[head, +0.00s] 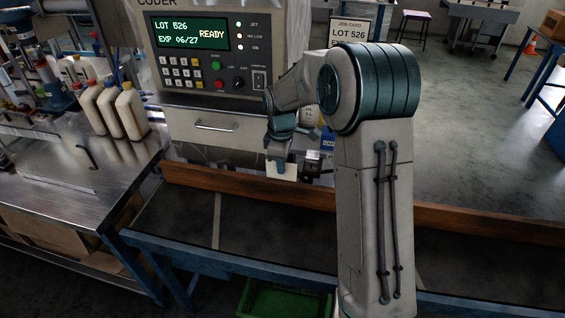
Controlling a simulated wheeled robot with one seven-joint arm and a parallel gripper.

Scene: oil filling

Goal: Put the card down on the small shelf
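My gripper (279,163) points down in front of the coder machine, a little left of the picture's middle. A small pale card (284,172) shows at its fingertips, and the fingers look shut on it. The card hangs above or in front of the brown wooden rail; I cannot tell how far apart they are. I cannot make out for certain which surface is the small shelf. My arm hides much of the area right of the gripper.
The coder (215,50) shows LOT 526, EXP 06/27, READY. A job card sign (347,32) stands behind my arm. A wooden rail (440,215) runs along the dark conveyor (165,220). White jugs (130,110) stand on the steel table at left. A green crate (285,300) lies below.

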